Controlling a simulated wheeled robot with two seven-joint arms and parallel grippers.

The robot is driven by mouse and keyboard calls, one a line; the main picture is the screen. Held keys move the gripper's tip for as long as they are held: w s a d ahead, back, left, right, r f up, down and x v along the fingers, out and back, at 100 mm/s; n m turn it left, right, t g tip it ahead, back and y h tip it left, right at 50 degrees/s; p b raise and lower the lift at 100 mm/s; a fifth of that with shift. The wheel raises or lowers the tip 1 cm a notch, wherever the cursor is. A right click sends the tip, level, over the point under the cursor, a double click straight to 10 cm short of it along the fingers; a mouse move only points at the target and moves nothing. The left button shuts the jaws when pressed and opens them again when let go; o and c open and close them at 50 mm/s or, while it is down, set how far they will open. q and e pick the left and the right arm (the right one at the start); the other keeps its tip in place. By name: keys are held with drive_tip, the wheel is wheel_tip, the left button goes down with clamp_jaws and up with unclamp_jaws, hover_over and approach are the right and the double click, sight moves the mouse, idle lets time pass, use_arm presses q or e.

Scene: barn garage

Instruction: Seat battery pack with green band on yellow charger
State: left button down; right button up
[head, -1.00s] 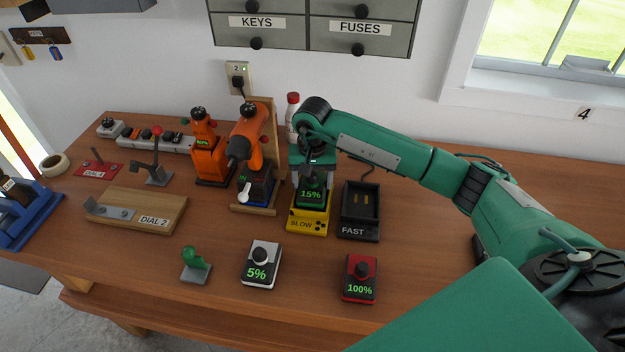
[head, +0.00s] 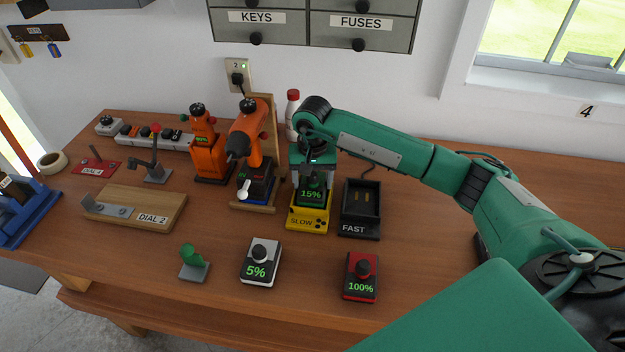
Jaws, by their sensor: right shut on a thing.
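The battery pack with green band (head: 311,195) shows "15%" on its display. It is upright at the yellow charger (head: 306,223), which is labelled SLOW. The pack's lower end meets the charger's bay in the picture; I cannot tell whether it is fully down. My right gripper (head: 314,176) is above the pack, pointing down, and is shut on it. The gripper and wrist hide the pack's top and its knob. My left gripper is not in view.
An empty black charger (head: 359,228) labelled FAST stands just right of the yellow one. A white pack (head: 260,263) and a red pack (head: 361,277) stand in front. Orange drills (head: 247,135) stand to the left. The bench's right side is partly clear.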

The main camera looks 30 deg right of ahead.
idle(0.5)
drive_tip(key=o, duration=1.4)
drive_tip(key=shift+o, duration=1.1)
drive_tip(key=shift+r+p, duration=1.65)
drive_tip(key=shift+r, duration=2.9)
drive_tip(key=shift+f, duration=0.1)
